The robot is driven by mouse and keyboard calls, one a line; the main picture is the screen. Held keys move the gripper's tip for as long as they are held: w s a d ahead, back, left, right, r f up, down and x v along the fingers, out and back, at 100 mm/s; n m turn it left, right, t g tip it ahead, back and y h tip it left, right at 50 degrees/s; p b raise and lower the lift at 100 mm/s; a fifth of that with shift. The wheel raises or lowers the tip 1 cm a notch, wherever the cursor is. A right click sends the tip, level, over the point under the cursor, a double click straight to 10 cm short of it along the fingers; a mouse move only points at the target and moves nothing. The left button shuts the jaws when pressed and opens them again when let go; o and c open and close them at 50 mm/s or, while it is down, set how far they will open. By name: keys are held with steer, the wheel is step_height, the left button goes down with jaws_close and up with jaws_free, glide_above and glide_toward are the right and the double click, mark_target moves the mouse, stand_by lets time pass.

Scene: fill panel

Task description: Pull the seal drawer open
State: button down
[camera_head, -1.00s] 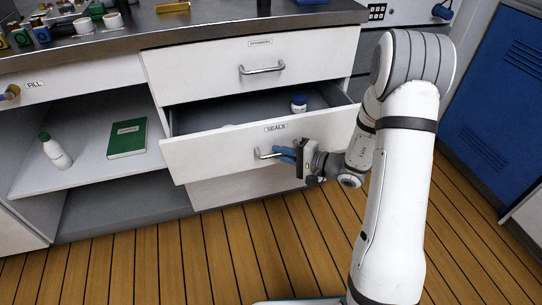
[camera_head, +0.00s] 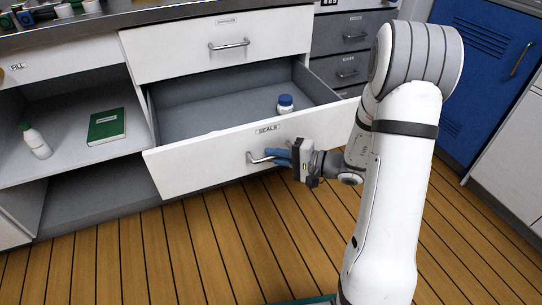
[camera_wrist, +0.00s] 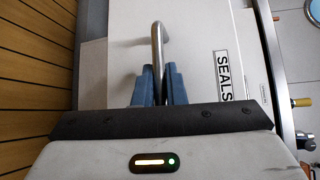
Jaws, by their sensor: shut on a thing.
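The seal drawer (camera_head: 205,166), a white front labelled SEALS, stands pulled well out of the cabinet in the head view. Its grey inside shows, with a small blue-capped white jar (camera_head: 285,103) at the right. Part of another white thing (camera_head: 214,133) shows just behind the drawer front. My gripper (camera_head: 282,157) is shut on the drawer's metal handle (camera_head: 258,158), near its right part. In the wrist view the blue fingers (camera_wrist: 158,86) close on both sides of the handle bar (camera_wrist: 157,45), beside the SEALS label (camera_wrist: 222,75).
A closed drawer (camera_head: 180,45) is above. On the left, open shelves hold a green book (camera_head: 106,126) and a white bottle with a green cap (camera_head: 36,142). The wooden floor (camera_head: 190,250) in front is clear. A blue cabinet (camera_head: 485,70) stands at the right.

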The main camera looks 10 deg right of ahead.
steer(key=shift+w+d, duration=0.15)
steer(key=shift+d, duration=0.05)
steer(key=c, duration=1.7)
jaws_free()
steer(key=shift+o, duration=1.1)
steer(key=shift+a, duration=0.1)
steer(key=p+v, duration=0.2)
steer(key=v, duration=0.6)
